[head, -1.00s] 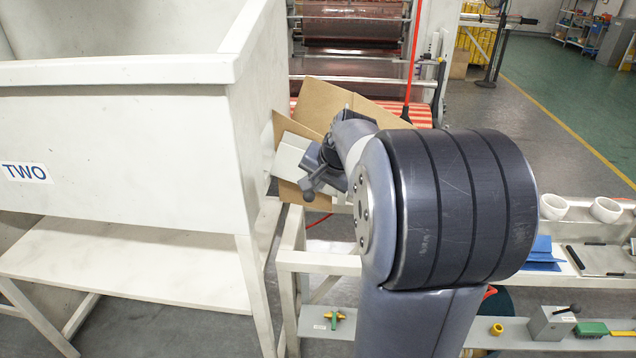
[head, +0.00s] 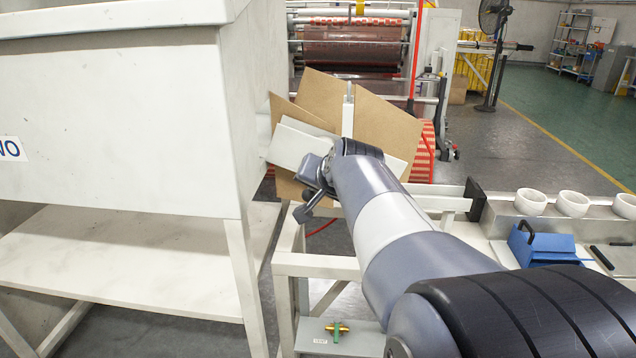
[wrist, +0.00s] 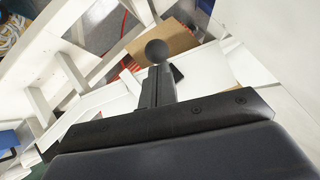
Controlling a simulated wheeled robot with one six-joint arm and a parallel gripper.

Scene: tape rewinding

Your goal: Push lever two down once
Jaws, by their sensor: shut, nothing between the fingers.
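My gripper (head: 313,198) is at the end of the outstretched arm, beside the right side of the white machine marked TWO (head: 150,110). Its fingers are shut together with nothing between them, as the wrist view (wrist: 157,85) shows. A dark ball knob (head: 302,214), which looks like the end of lever two, is right at the fingertips. The wrist view shows the knob (wrist: 157,51) just beyond the closed fingers. I cannot tell whether they touch. The rest of the lever is hidden.
Open cardboard flaps (head: 385,125) and a white panel (head: 300,148) stand behind the gripper. A white frame (head: 315,265) lies below. White bowls (head: 573,203) and a blue item (head: 541,245) stand on the bench at right.

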